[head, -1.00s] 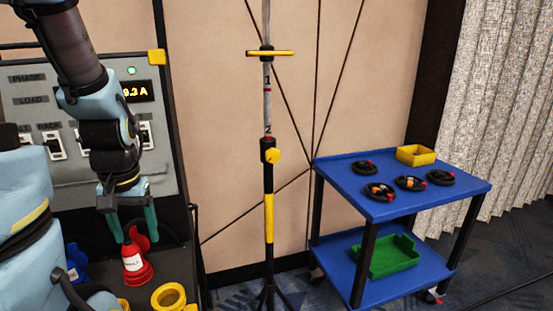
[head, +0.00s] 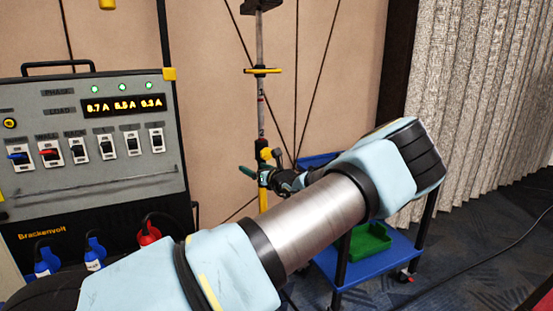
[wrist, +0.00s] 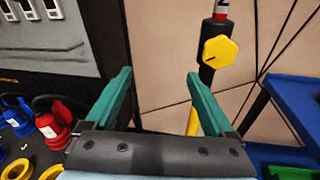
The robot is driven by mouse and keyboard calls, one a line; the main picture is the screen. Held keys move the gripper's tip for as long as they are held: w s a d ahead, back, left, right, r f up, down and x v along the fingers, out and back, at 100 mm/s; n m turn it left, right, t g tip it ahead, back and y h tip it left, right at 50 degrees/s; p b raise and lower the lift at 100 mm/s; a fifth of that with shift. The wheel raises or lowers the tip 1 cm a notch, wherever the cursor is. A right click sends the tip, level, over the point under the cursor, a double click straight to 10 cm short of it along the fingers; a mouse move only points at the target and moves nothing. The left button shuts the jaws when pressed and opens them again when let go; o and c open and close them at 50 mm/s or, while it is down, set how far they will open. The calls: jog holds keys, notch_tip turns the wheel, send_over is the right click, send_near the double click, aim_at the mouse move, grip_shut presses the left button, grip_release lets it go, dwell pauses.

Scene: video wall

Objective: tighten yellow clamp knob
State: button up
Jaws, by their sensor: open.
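The yellow clamp knob (wrist: 218,51) is a faceted disc on the black collar of an upright pole. In the wrist view it is above and right of the right fingertip, not between the fingers. In the head view the knob (head: 265,154) is small and partly crowded by my gripper (head: 262,163), which is at the pole. My gripper also shows in the wrist view (wrist: 159,75), with two green fingers wide apart and nothing between them. The pole's lower part (wrist: 193,122) is yellow and runs behind the right finger.
A grey power panel (head: 100,190) with switches and a display stands at left. Red (head: 149,236) and blue (head: 94,254) plugs are below it. A blue cart (head: 375,265) with a green tray (head: 369,240) stands right, partly hidden by my arm. A yellow crossbar (head: 262,71) crosses the pole.

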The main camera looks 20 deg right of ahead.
aim_at(268, 154)
jog(key=s+d+r+m+t+h, duration=0.2)
jog(key=d+m+h, duration=0.15)
jog(key=d, duration=0.45)
jog(key=shift+m, duration=0.25)
jog(key=w+p, duration=0.1)
jog(key=w, duration=0.2)
jog(key=w+p, duration=0.1)
jog(key=w, duration=0.1)
jog(key=w+a+p, duration=0.1)
jog(key=w, duration=0.2)
jog(key=shift+w+f, duration=0.25)
jog(key=shift+w, duration=0.1)
jog(key=shift+w+a+f+p, duration=0.1)
jog(key=shift+w+p, duration=0.2)
jog(key=shift+w, duration=0.45)
jog(key=c, duration=1.4)
